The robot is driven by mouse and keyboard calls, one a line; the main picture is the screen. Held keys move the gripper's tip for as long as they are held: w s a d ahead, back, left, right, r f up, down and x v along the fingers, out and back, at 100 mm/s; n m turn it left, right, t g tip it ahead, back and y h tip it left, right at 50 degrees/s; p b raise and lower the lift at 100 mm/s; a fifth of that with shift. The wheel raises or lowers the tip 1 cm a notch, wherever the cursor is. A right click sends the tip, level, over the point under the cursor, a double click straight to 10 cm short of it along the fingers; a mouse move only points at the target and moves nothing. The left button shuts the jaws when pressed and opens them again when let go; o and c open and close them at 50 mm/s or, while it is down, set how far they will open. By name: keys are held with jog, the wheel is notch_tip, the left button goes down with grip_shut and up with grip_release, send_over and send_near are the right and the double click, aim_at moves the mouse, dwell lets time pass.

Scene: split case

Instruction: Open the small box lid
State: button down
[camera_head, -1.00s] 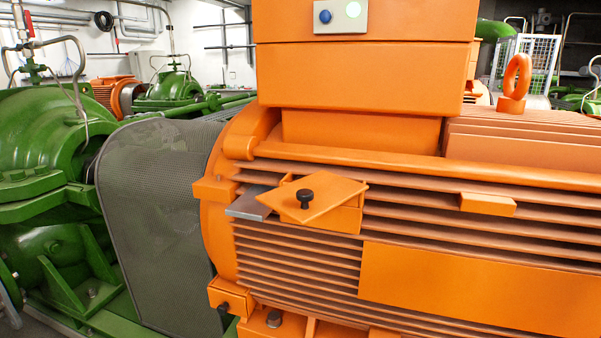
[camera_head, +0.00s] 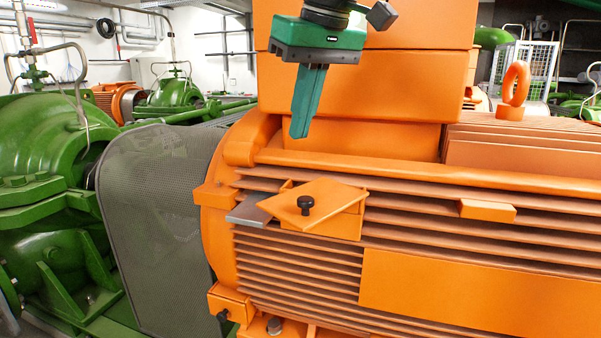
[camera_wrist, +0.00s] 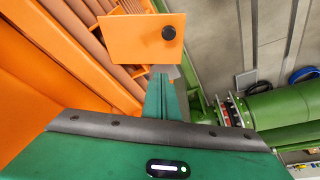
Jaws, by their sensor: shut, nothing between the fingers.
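The small box (camera_head: 345,222) is orange and sits on the ribbed side of the large orange motor. Its flat orange lid (camera_head: 318,198) lies on top, turned at an angle to the box, with a black knob (camera_head: 306,203). In the wrist view the lid (camera_wrist: 130,38) and the black knob (camera_wrist: 169,32) are beyond the fingertips. My green gripper (camera_head: 299,134) hangs above the box, pointing down, its fingers shut and empty and apart from the lid. In the wrist view the shut fingers (camera_wrist: 162,82) end just short of the lid's edge.
A grey metal plate (camera_head: 249,211) sticks out left of the box. The orange motor housing (camera_head: 361,80) rises behind my gripper. A grey mesh guard (camera_head: 155,220) and green pump (camera_head: 45,180) stand to the left. A small orange block (camera_head: 487,211) juts out on the right.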

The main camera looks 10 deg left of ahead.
send_over(300, 210)
jog(key=w+a, duration=0.3)
notch_tip(300, 210, down, 10)
jog(key=shift+s+r, duration=0.15)
jog(key=shift+r, duration=0.1)
jog(key=shift+s+d, duration=0.85)
jog(key=shift+d, duration=0.15)
jog(key=shift+s+d+f, duration=0.2)
jog(key=shift+s+d, duration=0.2)
jog(key=shift+d, duration=0.1)
